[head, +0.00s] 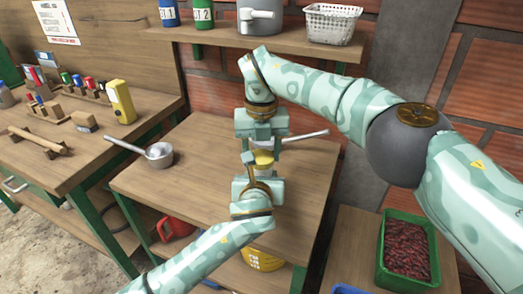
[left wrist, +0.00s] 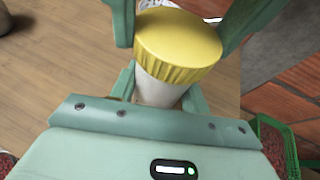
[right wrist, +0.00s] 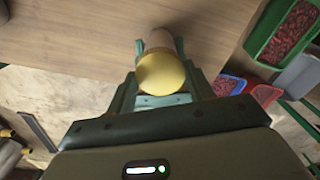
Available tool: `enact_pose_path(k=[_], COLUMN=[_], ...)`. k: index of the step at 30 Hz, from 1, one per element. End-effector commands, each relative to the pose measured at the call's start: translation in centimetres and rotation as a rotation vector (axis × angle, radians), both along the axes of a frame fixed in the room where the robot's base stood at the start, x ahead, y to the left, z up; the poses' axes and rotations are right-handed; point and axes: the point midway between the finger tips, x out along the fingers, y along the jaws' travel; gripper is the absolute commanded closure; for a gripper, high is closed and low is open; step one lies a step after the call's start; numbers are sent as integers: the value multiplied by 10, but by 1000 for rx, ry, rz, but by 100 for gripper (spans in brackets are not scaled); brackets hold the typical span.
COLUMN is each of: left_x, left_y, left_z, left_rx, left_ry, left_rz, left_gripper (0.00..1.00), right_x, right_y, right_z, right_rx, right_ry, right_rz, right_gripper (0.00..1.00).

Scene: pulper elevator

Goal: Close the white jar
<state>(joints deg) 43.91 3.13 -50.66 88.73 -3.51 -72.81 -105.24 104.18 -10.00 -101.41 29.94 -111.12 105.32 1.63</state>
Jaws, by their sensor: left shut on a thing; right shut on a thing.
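My left gripper (left wrist: 160,92) is shut on the jar body below the lid. My right gripper (right wrist: 163,85) comes from the far side and is shut on the lid. The jar's base is hidden by the left gripper.
A saucepan (head: 160,155) stands on the table's left part. Another metal handle (head: 305,136) sticks out behind my right gripper. A shelf above holds a white basket (head: 332,24) and canisters. A green crate (head: 385,262) of red berries stands at lower right. The table's front left is clear.

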Motion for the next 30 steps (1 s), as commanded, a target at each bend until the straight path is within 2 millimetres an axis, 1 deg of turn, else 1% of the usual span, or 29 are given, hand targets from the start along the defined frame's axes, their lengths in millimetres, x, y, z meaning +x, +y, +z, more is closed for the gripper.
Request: enact_pose_path(k=[1, 3, 5, 6, 11, 15, 17, 18, 21, 24, 28, 29, 30], left_x=[-1, -1, -1, -1, -1, -1, -1, -1, -1, -1, -1, -1, -1], left_y=[-1, -1, -1, -1, -2, -2, -2, -2, -2, -2, -2, -2, -2], left_z=[-1, -1, -1, -1, -1, -1, -1, -1, -1, -1, -1, -1, -1], left_rx=[0, 0, 0, 0, -1, 0, 0, 0, 0, 0, 0, 0, 0], left_ry=[1, 1, 1, 1, 1, 2, 2, 2, 2, 2, 2, 2, 2], left_rz=[-3, -3, -3, -3, -4, -4, -4, -4, -4, -4, -4, -4, -4], left_gripper=[100, 100, 100, 100, 100, 100, 100, 100, 100, 100, 100, 100, 100], right_x=[1, 1, 1, 1, 1, 1, 1, 1, 1, 1, 2, 2, 2], right_y=[0, -1, -1, -1, -1, -2, -2, -2, -2, -3, -3, -3, -3], right_z=[1, 1, 1, 1, 1, 0, 0, 0, 0, 0, 0, 0, 0], right_rx=[0, -1, -1, -1, 0, 1, 1, 2, 2, 2, 3, 3, 3], right_ry=[-4, -4, -5, -5, -5, -5, -4, -4, -4, -4, -5, -5, -5], right_rz=[-145, -371, -563, -691, -1203, -1651, -1842, -1965, -2235, -2425, -2412, -2412, -2411], right_gripper=[72, 72, 72, 72, 72, 72, 72, 72, 72, 72, 72, 45, 34])
